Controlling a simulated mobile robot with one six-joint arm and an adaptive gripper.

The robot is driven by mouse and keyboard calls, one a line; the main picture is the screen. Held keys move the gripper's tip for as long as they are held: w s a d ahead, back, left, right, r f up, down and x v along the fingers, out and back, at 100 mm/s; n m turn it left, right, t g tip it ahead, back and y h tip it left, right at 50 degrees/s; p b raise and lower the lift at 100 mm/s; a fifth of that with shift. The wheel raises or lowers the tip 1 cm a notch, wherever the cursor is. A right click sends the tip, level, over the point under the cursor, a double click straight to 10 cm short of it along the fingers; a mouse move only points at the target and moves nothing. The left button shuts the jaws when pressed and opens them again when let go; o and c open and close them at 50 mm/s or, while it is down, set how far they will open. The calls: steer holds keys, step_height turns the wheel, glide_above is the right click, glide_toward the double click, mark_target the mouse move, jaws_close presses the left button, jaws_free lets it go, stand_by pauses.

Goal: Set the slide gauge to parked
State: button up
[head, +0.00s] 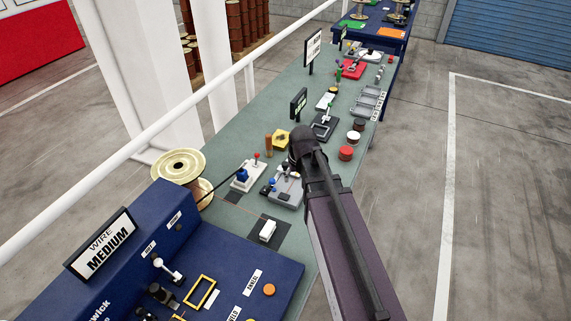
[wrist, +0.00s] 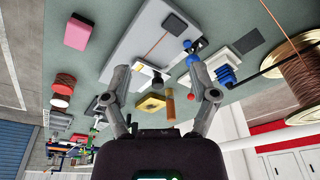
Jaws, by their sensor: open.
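No label in view names the slide gauge. A grey plate fixture (head: 288,190) with small blue and dark parts sits on the green bench by my arm and is the likeliest match. In the wrist view a large grey plate (wrist: 150,35) with a dark square and a thin copper-coloured line lies beyond my fingers. A blue knob (wrist: 188,45) shows by the right fingertip; I cannot tell whether they touch. My gripper (wrist: 157,72) is open, with nothing seen between its fingers. In the head view my arm hides the gripper. The gauge's setting cannot be read.
A white-based device with a blue block (head: 241,177) stands left of the grey fixture. A wire spool (head: 180,166) is further left. A yellow block (head: 278,138) and an orange-brown cylinder (head: 268,143) stand behind. A blue panel (head: 220,270) fills the near end.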

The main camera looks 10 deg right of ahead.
mark_target(286, 163)
steer(key=w+r+n+t, duration=0.1)
steer(key=w+t, duration=0.1)
steer(key=w, duration=1)
steer(key=shift+w+d+r+t, duration=0.3)
steer(key=shift+f, duration=0.2)
steer(key=b+x, duration=1.2)
steer(key=x, duration=0.1)
steer(key=shift+a+f, duration=0.2)
steer(key=shift+c, duration=0.2)
steer(key=shift+w, duration=0.1)
jaws_close()
